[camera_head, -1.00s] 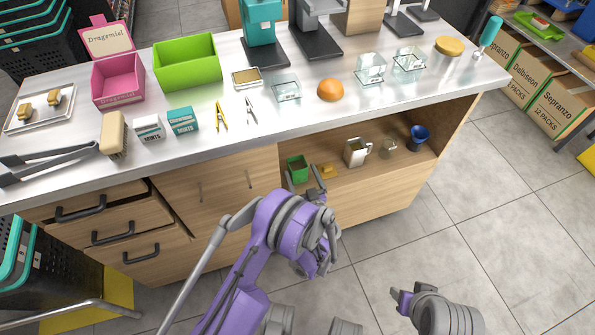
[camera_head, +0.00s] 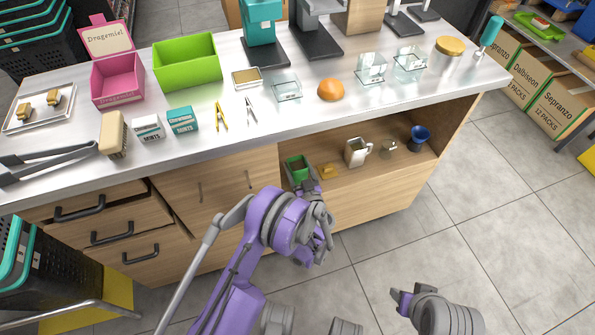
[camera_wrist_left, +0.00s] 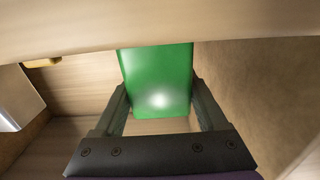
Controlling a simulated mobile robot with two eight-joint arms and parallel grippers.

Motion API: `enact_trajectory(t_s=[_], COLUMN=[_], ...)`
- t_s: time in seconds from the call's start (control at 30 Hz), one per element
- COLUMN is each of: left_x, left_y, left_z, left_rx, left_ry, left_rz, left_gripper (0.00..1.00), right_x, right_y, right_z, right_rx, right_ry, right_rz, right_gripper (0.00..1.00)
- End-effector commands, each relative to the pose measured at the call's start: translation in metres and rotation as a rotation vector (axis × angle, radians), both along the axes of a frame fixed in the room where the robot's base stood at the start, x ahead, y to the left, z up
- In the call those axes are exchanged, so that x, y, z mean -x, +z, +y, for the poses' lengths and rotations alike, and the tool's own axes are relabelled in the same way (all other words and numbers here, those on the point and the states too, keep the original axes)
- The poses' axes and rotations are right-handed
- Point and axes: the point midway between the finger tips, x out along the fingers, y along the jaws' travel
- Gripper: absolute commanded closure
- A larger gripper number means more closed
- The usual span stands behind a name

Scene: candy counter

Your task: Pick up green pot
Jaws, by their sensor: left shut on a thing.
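The green pot (camera_head: 294,164) stands at the left end of the open shelf under the counter. In the left wrist view the green pot (camera_wrist_left: 157,82) fills the space between the two fingers. My left gripper (camera_head: 300,178) reaches into the shelf opening and is shut on the pot, one finger on each side. The left gripper (camera_wrist_left: 158,108) also shows in the wrist view. Whether the pot touches the shelf is hard to tell. My right arm shows only in part at the lower right of the head view, and its fingers cannot be made out clearly.
The counter edge (camera_head: 330,122) overhangs the opening. A side wall (camera_wrist_left: 235,90) is close beside the gripper.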

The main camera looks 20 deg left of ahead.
Motion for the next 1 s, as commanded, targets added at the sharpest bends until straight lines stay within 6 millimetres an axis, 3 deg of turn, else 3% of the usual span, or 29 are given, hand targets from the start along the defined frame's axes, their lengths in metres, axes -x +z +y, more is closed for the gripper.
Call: enact_trajectory(t_s=[0.47,1.0], left_x=[0.000,0.000], left_y=[0.008,0.062], left_z=[0.000,0.000], left_rx=[0.000,0.000], left_ry=[0.000,0.000], left_rz=[0.000,0.000], left_gripper=[0.94,0.94], right_x=[0.000,0.002], right_y=[0.002,0.015], right_z=[0.000,0.000], right_rx=[0.000,0.000], right_ry=[0.000,0.000], right_rz=[-0.001,-0.005], right_gripper=[0.50,0.50])
